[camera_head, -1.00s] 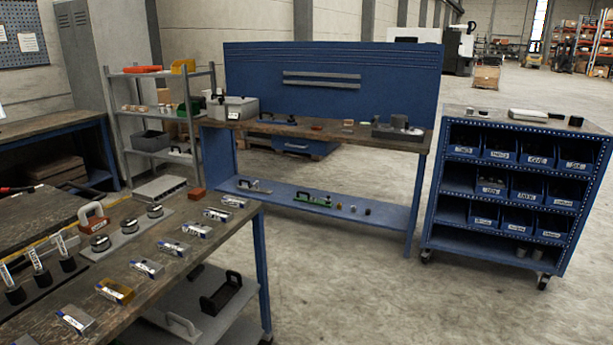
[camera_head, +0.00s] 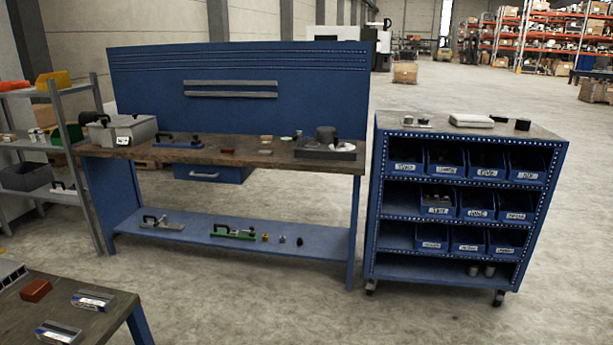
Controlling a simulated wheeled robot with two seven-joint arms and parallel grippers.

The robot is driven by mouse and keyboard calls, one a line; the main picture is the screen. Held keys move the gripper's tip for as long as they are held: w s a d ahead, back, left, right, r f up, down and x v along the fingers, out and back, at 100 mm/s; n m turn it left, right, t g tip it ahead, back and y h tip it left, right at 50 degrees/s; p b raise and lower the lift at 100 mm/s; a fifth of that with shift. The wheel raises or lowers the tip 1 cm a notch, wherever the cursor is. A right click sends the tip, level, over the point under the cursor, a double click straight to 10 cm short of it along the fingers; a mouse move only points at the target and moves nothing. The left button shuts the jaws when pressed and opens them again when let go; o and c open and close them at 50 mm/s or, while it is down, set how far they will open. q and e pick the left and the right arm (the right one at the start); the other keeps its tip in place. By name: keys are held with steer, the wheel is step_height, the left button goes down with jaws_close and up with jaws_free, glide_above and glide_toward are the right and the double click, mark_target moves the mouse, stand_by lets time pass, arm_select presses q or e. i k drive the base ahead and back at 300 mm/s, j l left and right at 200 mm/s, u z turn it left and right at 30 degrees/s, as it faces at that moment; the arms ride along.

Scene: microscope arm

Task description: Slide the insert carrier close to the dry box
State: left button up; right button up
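A grey lidded box with a dark handle (camera_head: 124,131), which looks like the dry box, stands at the left end of the blue workbench's top. Just right of it, with a small gap, lies a flat blue carrier with a black handle (camera_head: 178,141); it may be the insert carrier. Two similar carriers lie on the bench's lower shelf: a grey one (camera_head: 162,223) and a green one (camera_head: 233,233). I cannot tell from labels which is the insert carrier. Neither of my grippers shows.
The blue workbench (camera_head: 250,262) has small parts and a dark round device (camera_head: 326,146) on its top. A blue bin cart (camera_head: 440,270) stands to its right. A wooden table corner (camera_head: 60,310) is at lower left, a shelf rack (camera_head: 75,150) at left. The floor in front is clear.

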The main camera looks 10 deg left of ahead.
mark_target(174, 143)
steer(key=i+l, duration=0.1)
steer(key=i, duration=1.35)
steer(key=i+j+u, duration=0.15)
steer(key=i+u, duration=0.75)
steer(key=i, duration=0.15)
steer(key=i+l+u, duration=0.25)
steer(key=i+u, duration=0.2)
steer(key=i+j+z, duration=0.1)
steer(key=i, duration=0.35)
steer(key=i+j, duration=0.1)
steer(key=i, duration=0.35)
steer(key=i+j+z, duration=0.15)
steer(key=i, duration=0.25)
steer(key=i+j, duration=0.15)
steer(key=i, duration=0.3)
steer(key=l+z, duration=0.05)
